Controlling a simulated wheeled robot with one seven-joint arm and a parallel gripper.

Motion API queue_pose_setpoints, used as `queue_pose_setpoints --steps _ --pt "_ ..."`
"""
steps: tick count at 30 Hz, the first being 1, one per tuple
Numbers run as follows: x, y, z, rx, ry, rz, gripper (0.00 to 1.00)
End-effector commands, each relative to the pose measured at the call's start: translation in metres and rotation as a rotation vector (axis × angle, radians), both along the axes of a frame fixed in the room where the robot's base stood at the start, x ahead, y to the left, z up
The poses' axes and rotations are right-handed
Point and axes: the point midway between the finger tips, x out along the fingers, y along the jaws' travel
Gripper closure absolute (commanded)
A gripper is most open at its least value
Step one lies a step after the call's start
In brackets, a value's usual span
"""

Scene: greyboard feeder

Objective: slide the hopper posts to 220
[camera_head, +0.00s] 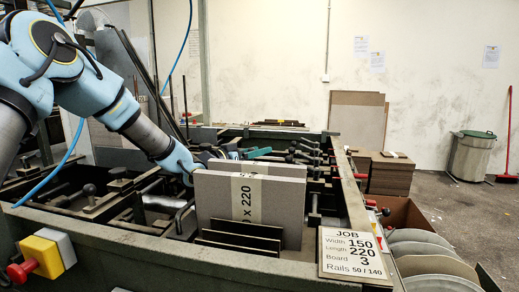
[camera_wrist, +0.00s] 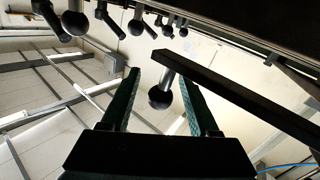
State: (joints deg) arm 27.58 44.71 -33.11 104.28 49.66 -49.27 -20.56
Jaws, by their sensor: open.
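The feeder hopper (camera_head: 150,238) is a dark metal frame holding a stack of grey boards (camera_head: 212,200) on edge, banded with a label ending "x 220". Slim upright rods (camera_head: 185,100) stand behind it; I cannot tell whether these are the hopper posts. A job card (camera_head: 346,253) reads Width 150, Length 220, Board 3, Rails 50/140. In the wrist view my gripper (camera_wrist: 160,76) is open. A black ball knob (camera_wrist: 159,98) on a dark bar appears between its fingers; contact is unclear.
Several black-knobbed handles (camera_head: 305,150) line the frame's right side. Another knobbed clamp (camera_head: 89,190) is at left. A red and yellow button box (camera_head: 40,256) is on the front. Round discs (camera_head: 430,267) stand at lower right.

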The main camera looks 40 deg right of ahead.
Motion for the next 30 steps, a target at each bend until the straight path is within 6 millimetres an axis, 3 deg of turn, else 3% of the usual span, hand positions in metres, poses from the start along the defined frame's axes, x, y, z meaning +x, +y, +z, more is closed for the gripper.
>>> queue_pose_setpoints --steps 12,27,30 --pt "0.0002 -0.0105 -0.0007 0.001 0.000 0.002 0.39" --pt "0.0003 -0.0102 -0.0006 0.001 0.000 0.002 0.95" --pt "0.0002 -0.0102 -0.0006 0.001 0.000 0.002 1.00"
